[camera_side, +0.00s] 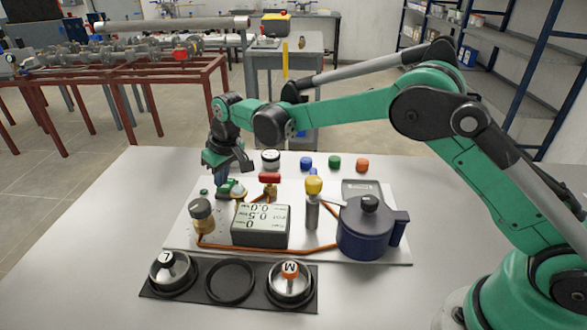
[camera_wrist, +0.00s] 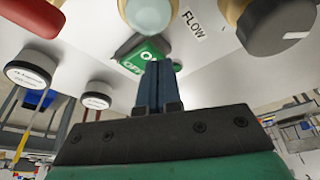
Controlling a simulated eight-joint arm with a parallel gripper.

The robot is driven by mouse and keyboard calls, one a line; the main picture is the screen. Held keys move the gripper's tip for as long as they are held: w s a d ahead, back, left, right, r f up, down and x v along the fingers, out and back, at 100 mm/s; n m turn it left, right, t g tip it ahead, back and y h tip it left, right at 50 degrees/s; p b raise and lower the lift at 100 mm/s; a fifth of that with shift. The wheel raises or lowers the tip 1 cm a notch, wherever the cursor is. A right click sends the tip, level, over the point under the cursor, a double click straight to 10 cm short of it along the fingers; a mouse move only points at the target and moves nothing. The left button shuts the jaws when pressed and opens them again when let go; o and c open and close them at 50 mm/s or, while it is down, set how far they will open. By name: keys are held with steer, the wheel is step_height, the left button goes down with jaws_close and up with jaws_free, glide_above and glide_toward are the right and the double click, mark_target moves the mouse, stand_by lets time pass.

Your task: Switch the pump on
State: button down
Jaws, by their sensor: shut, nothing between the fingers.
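The green switch (camera_wrist: 143,55) marked ON and OFF shows in the wrist view on the pale panel, just beyond my fingertips. My gripper (camera_wrist: 162,66) is shut and empty, its two dark blue fingers together, covering part of the switch's right side. I cannot tell whether they touch it. In the side view my gripper (camera_side: 214,170) points down at the rear left of the panel board (camera_side: 347,256), close to a green and white part (camera_side: 232,188). The dark blue pump-like housing (camera_side: 372,230) with a black knob stands at the board's right. The display (camera_side: 260,225) shows inverted figures, including 0.5 and 0.0.
A brass-coloured fitting (camera_side: 202,214), a red-handled valve (camera_side: 270,179) and a yellow-topped post (camera_side: 313,188) stand on the board. Blue, green and orange caps (camera_side: 334,162) lie behind it. A black holder (camera_side: 210,302) with two knobbed canisters is in front. The table's left side is clear.

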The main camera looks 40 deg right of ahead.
mark_target(225, 195)
steer(key=shift+f, duration=0.65)
step_height(225, 195, up, 7)
stand_by(1.0)
steer(key=shift+r, duration=0.1)
steer(key=s+d+r+t, duration=0.1)
steer(key=s+d+r, duration=0.1)
steer(key=s, duration=0.3)
steer(key=s+d+r+m+t, duration=0.1)
steer(key=s+d+r, duration=0.2)
steer(key=s, duration=0.3)
steer(key=s+d+r+m+t, duration=0.1)
steer(key=s+d+r, duration=0.1)
steer(key=s+d, duration=0.2)
steer(key=shift+s+r, duration=0.15)
steer(key=shift+s, duration=1)
steer(key=shift+m+t+h, duration=0.4)
steer(key=shift+m+t, duration=0.1)
steer(key=s+f, duration=0.1)
steer(key=s, duration=0.1)
steer(key=s+d+f, duration=0.1)
steer(key=s, duration=0.1)
steer(key=s+f, duration=0.1)
steer(key=s, duration=0.1)
steer(key=shift+d+f, duration=0.3)
steer(key=shift+d, duration=0.05)
